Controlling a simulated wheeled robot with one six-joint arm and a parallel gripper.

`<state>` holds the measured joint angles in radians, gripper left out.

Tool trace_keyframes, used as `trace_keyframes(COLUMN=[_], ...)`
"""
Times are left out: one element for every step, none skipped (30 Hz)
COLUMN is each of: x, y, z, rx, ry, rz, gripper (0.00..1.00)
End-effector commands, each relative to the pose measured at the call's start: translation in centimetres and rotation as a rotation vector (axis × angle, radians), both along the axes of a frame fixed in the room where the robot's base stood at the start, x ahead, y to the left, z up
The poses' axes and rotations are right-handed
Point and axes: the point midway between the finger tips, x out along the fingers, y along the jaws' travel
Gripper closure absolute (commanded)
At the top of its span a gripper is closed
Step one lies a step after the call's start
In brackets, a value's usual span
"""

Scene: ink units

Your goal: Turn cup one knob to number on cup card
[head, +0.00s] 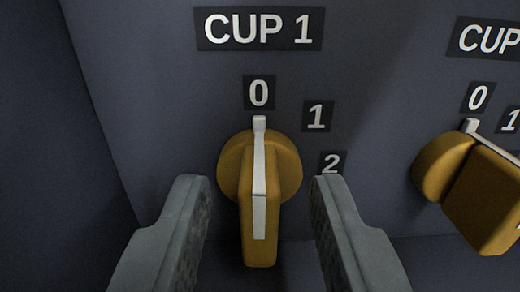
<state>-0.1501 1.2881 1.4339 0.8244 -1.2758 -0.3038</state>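The cup one knob (246,185) is mustard yellow with a white pointer line, under the label "CUP 1" (260,29). Its pointer stands straight up at the number 0 (259,93). The numbers 1 (317,116) and 2 (331,163) run down to its right; the 2 is partly covered by my right finger. My gripper (260,195) is open, with one grey finger on each side of the knob and a visible gap on both sides. No cup card is in view.
A second yellow knob (460,190) stands to the right on the same dark grey panel (150,80), under a label cut off at "CUP" (490,39). Its pointer is by a 0. A dark panel edge runs down the left.

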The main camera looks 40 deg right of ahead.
Motion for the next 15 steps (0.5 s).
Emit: trace_keyframes(x=[0.31,0.46,0.61,0.68,0.74,0.79,0.8,0.81,0.81,0.8,0.8,0.8,0.8,0.79,0.79], y=[-0.22,-0.31,-0.39,-0.44,-0.46,-0.5,-0.51,-0.52,-0.52,-0.51,-0.51,-0.52,-0.52,-0.51,-0.51], z=[0.01,0.03,0.06,0.07,0.07,0.07,0.07,0.08,0.07,0.08,0.07,0.07,0.07,0.07,0.07], rx=[0.0,0.0,0.0,0.0,0.0,-0.001,-0.001,-0.001,-0.001,-0.001,-0.001,-0.001,-0.001,-0.001,-0.001], ry=[-0.001,-0.001,-0.001,-0.002,-0.002,-0.001,-0.001,-0.001,-0.001,-0.001,-0.001,-0.001,-0.001,-0.001,-0.001], rz=[0.0,0.0,0.0,0.001,0.001,0.001,0.001,0.001,0.001,0.001,0.001,0.001,0.001,0.001,0.001], gripper=[0.65,0.65,0.65,0.65,0.65,0.65,0.65,0.65,0.65,0.65,0.65,0.65,0.65,0.71,0.79])
